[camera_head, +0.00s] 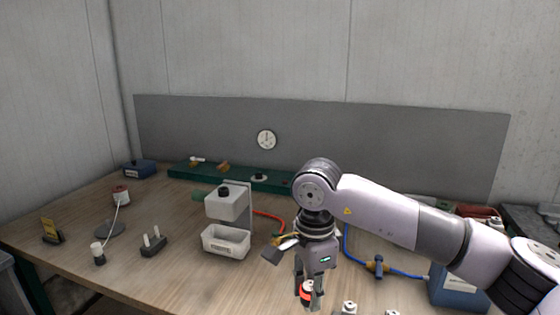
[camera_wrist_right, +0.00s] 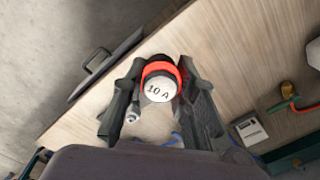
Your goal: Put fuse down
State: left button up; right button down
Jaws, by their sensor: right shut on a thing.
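The fuse (camera_wrist_right: 160,84) has a white end marked "10 A" and a red-orange band. It is between the fingers of my right gripper (camera_wrist_right: 160,92), which is shut on it. In the head view the fuse (camera_head: 307,290) hangs under my right gripper (camera_head: 309,286), near the front of the wooden table (camera_head: 180,285). I cannot tell how far it is above the table. My left gripper is in neither view.
White-topped items (camera_head: 349,307) stand at the front edge beside my right gripper. A white dispenser with a tray (camera_head: 226,241), a black two-post holder (camera_head: 153,242) and a blue hose with a valve (camera_head: 378,266) are on the table. Its left front is mostly clear.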

jog(key=s+d+f+n, duration=1)
jog(key=s+d+n, duration=0.3)
jog(key=s+n, duration=0.1)
jog(key=shift+s+d, duration=0.2)
jog(key=shift+s, duration=0.25)
